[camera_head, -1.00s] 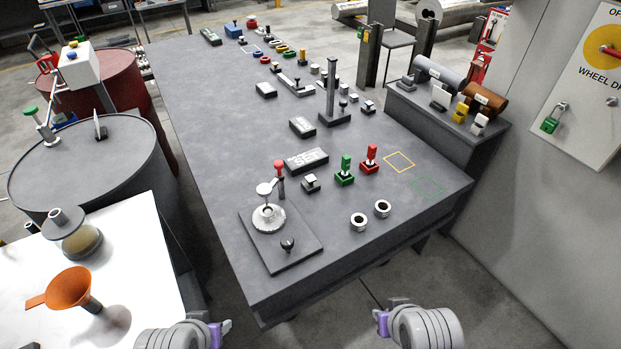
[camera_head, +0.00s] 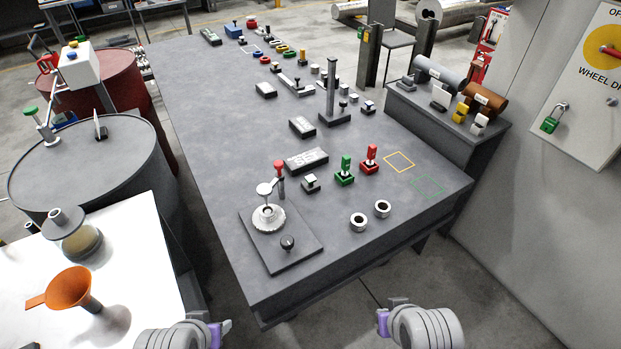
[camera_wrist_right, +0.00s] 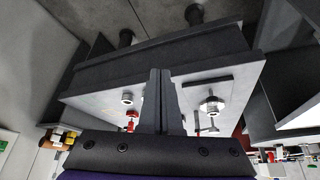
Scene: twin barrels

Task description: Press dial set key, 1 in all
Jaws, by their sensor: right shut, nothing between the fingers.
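A dial device (camera_head: 268,217) with a round silver base and a lever with a red knob stands on a dark plate at the workbench's near left. A black knob (camera_head: 287,243) sits on the same plate. A small block with a pale top key (camera_head: 310,183) stands behind it, beside a dark display box (camera_head: 306,160). I cannot tell which of these is the dial set key. My left gripper (camera_head: 226,328) is at the bottom, short of the bench; its opening is unclear. My right gripper (camera_head: 381,320) is also short of the bench; its fingers are shut and empty in the right wrist view (camera_wrist_right: 160,100).
Green (camera_head: 345,171) and red (camera_head: 370,160) switches and two metal rings (camera_head: 359,222) stand on the bench (camera_head: 330,260). A white table with an orange funnel (camera_head: 69,287) and a barrel (camera_head: 85,160) are at left. A grey panel (camera_head: 580,110) is at right.

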